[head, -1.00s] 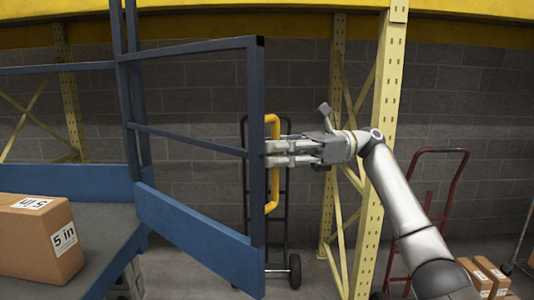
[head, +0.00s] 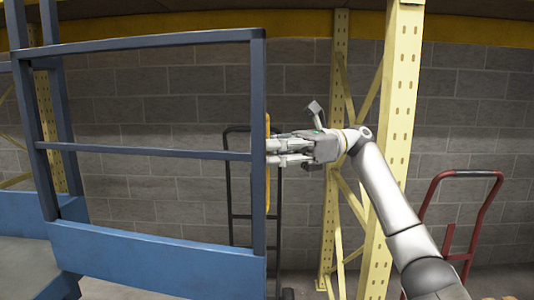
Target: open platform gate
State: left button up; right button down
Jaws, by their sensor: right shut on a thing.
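The blue platform gate (head: 153,152) stands swung out across the left half of the head view, hinged to the blue posts (head: 52,110) at the left. Its yellow handle (head: 267,190) runs upright along the gate's free edge, seen nearly edge-on and partly hidden by the gate's end post. My right gripper (head: 275,150) is at the middle of the handle, its fingers shut on it, with the arm coming from the lower right. My left gripper is not in view.
A yellow rack upright (head: 392,130) stands just behind my right arm. A dark hand truck (head: 232,190) is behind the gate, and a red hand truck (head: 432,190) is at the right. A grey block wall (head: 470,120) closes the back.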

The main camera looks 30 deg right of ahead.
jog(key=shift+w+d+f, duration=0.15)
jog(key=shift+w+d, duration=0.05)
jog(key=shift+w, duration=0.2)
jog(key=c, duration=1.5)
grip_release()
jog(key=shift+a, duration=0.1)
jog(key=shift+o, duration=0.2)
jog(key=s+d, duration=0.1)
jog(key=d, duration=1.1)
jog(key=shift+s, duration=0.2)
